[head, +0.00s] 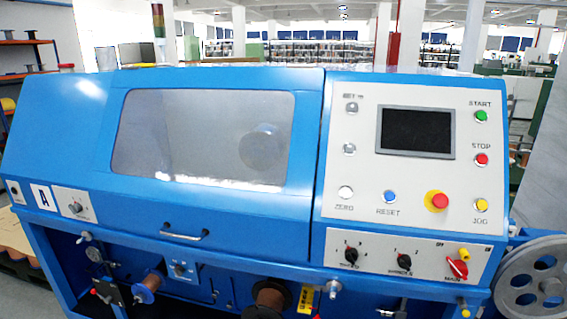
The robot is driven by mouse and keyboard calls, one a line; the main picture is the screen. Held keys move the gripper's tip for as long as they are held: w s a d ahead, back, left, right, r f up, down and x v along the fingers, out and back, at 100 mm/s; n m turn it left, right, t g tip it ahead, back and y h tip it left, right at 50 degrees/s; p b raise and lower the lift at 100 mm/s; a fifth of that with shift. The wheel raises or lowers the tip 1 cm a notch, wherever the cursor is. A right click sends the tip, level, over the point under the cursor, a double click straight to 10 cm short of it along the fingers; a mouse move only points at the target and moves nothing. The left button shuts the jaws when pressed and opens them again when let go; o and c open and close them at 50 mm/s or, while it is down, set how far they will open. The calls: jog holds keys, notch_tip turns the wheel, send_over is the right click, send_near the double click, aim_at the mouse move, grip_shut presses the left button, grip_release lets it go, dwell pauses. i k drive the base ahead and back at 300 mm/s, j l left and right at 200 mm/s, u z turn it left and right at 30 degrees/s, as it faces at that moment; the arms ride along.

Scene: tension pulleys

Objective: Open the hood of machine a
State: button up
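Machine A is a large blue machine with a white label "A" (41,197) at its lower left. Its hood (228,205) is a sloped blue cover, closed flush against the control panel at its right. A greyish see-through window (190,135) is set in the hood, with a round shape dimly visible behind it. A silver bar handle (184,235) is at the hood's lower edge. My gripper is not in view.
The light control panel (365,180) right of the hood has a dark screen, coloured buttons and a red emergency stop (437,201). Copper-coloured spools (148,287) and fittings sit below the hood. A grey pulley wheel (535,280) stands at the right.

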aim_at(278, 224)
jog(key=i+j+u, duration=0.1)
jog(key=i+j, duration=0.3)
jog(key=j, duration=0.2)
jog(key=i+j+u, duration=0.1)
jog(key=i+j, duration=0.35)
jog(key=j, duration=0.1)
